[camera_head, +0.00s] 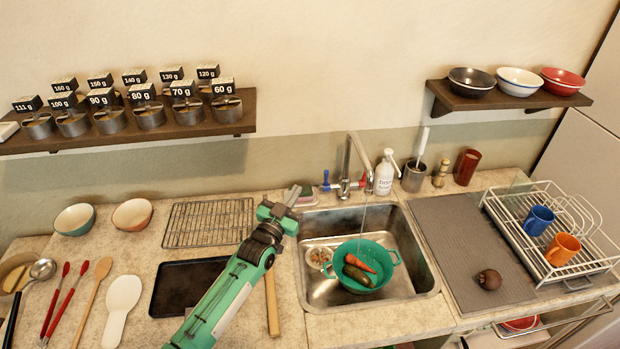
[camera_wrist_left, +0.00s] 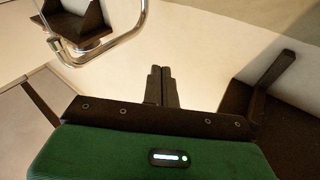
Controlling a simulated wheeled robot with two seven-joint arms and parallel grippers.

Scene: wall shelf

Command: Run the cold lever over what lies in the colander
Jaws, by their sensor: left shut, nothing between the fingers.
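The green colander (camera_head: 383,283) sits in the steel sink basin (camera_head: 425,287). In it lie an orange carrot (camera_head: 360,263) and a brownish, elongated vegetable (camera_head: 357,276). The chrome tap (camera_head: 346,165) stands behind the basin, with a blue-marked lever (camera_head: 326,181) at its left and a red mark at its right. A thin, pale line like a water stream runs from the spout toward the colander. My left gripper (camera_head: 293,194) is shut and empty, left of the blue lever and apart from it. Its fingers (camera_wrist_left: 161,86) are together in the wrist view. My right gripper is out of view.
A soap bottle (camera_head: 384,177) and a utensil pot (camera_head: 413,178) stand right of the tap. A small dish with a sponge (camera_head: 306,197) lies close by my left gripper. The wall shelf (camera_head: 225,123) with measuring cups hangs above left. A dish rack (camera_head: 530,250) stands right.

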